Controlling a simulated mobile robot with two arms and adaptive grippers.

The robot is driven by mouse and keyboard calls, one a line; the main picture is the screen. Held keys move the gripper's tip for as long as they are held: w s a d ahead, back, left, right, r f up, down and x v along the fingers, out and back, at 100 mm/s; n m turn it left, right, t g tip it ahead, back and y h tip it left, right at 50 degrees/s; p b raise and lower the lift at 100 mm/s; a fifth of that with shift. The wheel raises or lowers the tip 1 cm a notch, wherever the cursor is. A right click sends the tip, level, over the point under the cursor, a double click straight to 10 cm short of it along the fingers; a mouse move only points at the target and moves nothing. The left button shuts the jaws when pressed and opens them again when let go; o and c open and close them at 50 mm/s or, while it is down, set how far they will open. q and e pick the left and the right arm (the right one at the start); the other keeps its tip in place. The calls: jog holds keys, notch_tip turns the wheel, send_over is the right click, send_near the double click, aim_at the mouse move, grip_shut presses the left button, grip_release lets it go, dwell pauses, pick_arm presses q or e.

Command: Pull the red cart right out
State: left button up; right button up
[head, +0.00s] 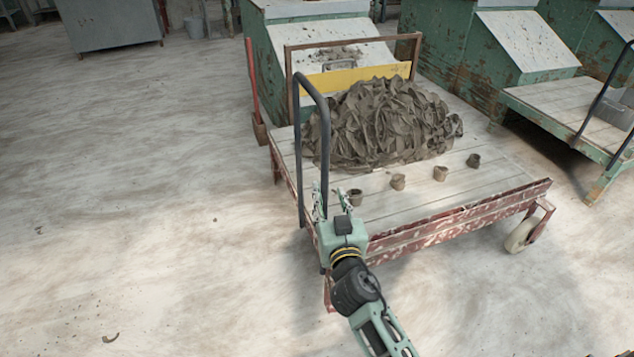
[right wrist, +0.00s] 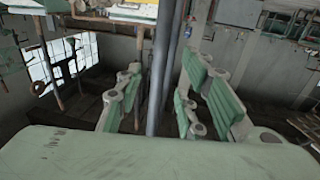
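The red cart (head: 460,219) is a low flatbed with a worn red side rail, pale plank deck and wheels. Its dark push handle (head: 325,130) rises as a loop at the left end. It also shows as dark upright bars in the right wrist view (right wrist: 166,65). My right gripper (head: 330,200) is at the handle's near upright. In the right wrist view its green-padded fingers (right wrist: 163,105) are spread, with the bars seen between them and gaps at both sides. Whether the pads touch the handle cannot be seen. My left gripper is not in view.
A heap of grey clay trimmings (head: 385,125) and several small clay cups (head: 398,181) sit on the deck. Green bins (head: 525,50) stand behind, and a green cart (head: 560,115) stands at right. A red-handled tool (head: 252,80) stands behind the handle. The floor at left is clear.

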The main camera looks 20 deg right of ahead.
aim_at(325, 183)
jog(key=w, duration=0.4)
jog(key=w+d, duration=0.1)
jog(key=w, duration=0.2)
jog(key=shift+w+d, duration=0.1)
grip_shut()
dwell(0.5)
